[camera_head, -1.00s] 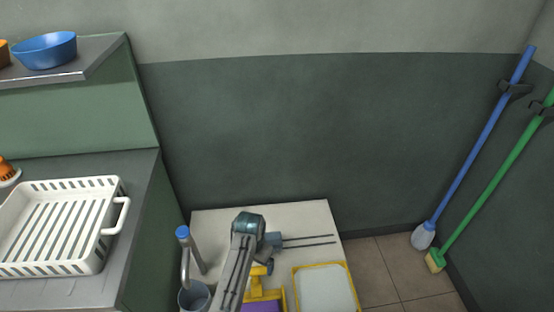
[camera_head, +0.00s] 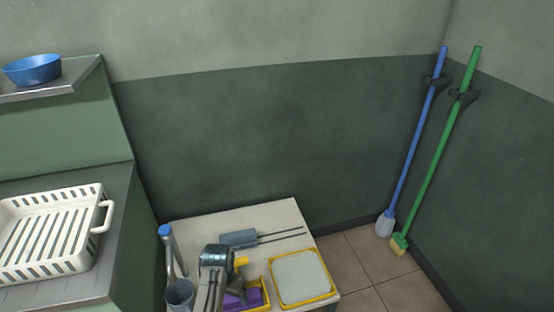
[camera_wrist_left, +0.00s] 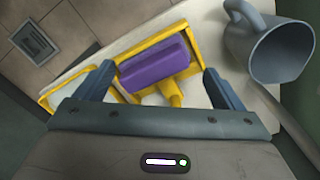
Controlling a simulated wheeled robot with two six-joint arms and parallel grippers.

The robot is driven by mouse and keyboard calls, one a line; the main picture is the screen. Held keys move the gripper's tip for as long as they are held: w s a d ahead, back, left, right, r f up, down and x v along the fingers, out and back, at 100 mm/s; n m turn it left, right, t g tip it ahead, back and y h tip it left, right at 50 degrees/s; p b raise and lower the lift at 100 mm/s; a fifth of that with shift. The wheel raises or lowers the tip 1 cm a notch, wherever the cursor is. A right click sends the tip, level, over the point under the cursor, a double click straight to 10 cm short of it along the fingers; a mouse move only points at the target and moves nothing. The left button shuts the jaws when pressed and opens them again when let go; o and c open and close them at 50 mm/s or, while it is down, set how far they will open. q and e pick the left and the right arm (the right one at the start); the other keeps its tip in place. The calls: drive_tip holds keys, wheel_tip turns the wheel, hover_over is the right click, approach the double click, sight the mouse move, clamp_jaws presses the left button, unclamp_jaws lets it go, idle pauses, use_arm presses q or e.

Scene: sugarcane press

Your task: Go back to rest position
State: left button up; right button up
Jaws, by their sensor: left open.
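My left gripper (camera_wrist_left: 160,70) is open in the left wrist view, its two dark fingers apart with nothing held between them. Beyond the fingers are a purple block (camera_wrist_left: 155,63) and a yellow handle (camera_wrist_left: 172,93). In the head view my left arm (camera_head: 214,260) reaches up from the bottom over the small table; its fingertips are hard to make out there. The purple block (camera_head: 240,300) shows partly, beside the arm. My right gripper is not in view.
The small pale table (camera_head: 275,212) bears a grey mug (camera_head: 180,292), a blue-capped upright piece (camera_head: 168,245), a two-pronged grey tool (camera_head: 240,238) and a yellow-rimmed tray (camera_head: 326,294). A white rack (camera_head: 100,195) stands left.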

use_arm(q)
drive_tip(key=s+a+f+n, duration=0.1)
drive_tip(key=s+a+f, duration=0.2)
drive_tip(key=s+f, duration=0.55)
drive_tip(key=s+a+f, duration=0.3)
drive_tip(key=s+f, duration=0.2)
drive_tip(key=f, duration=0.6)
drive_tip(key=s+a+f, duration=0.3)
drive_tip(key=s+f, duration=0.1)
drive_tip(key=s, duration=0.4)
drive_tip(key=s+a+f+n+t, duration=0.1)
drive_tip(key=s+a+f, duration=0.2)
drive_tip(key=s, duration=0.6)
drive_tip(key=s+a+f+n, duration=0.1)
drive_tip(key=s+a+f, duration=0.3)
drive_tip(key=s+f, duration=0.2)
drive_tip(key=s, duration=0.2)
drive_tip(key=shift+s+f+y, duration=0.15)
drive_tip(key=shift+s+y, duration=0.25)
drive_tip(key=shift+d, duration=0.1)
